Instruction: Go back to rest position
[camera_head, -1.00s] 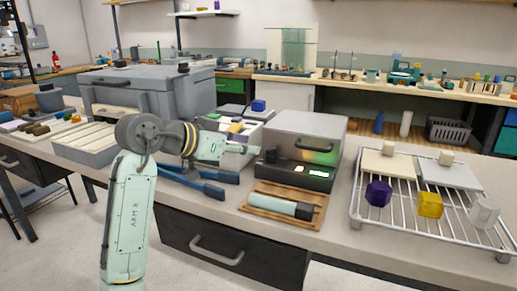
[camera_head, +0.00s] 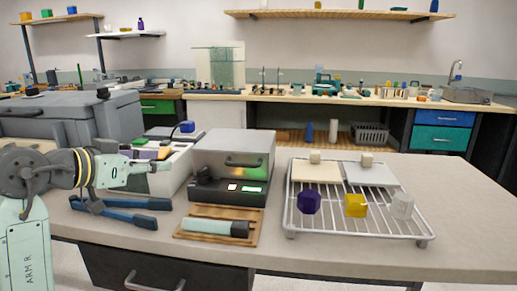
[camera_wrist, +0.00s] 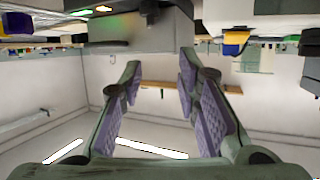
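My arm reaches in from the left of the head view, and my gripper (camera_head: 158,165) points right, above the bench and in front of the grey bins. In the wrist view my gripper (camera_wrist: 158,95) is open, its two purple-padded fingers apart with nothing between them. That view looks upside down, with the room's wall and ceiling beyond the fingers. No object hangs from the gripper in either view.
A grey device with lit panels (camera_head: 232,150) stands right of the gripper. A wooden tray (camera_head: 184,238) holds a pale cylinder. Blue-handled tongs (camera_head: 130,217) lie below the gripper. A wire rack (camera_head: 330,232) holds purple, yellow and clear pieces. The bench right of it is clear.

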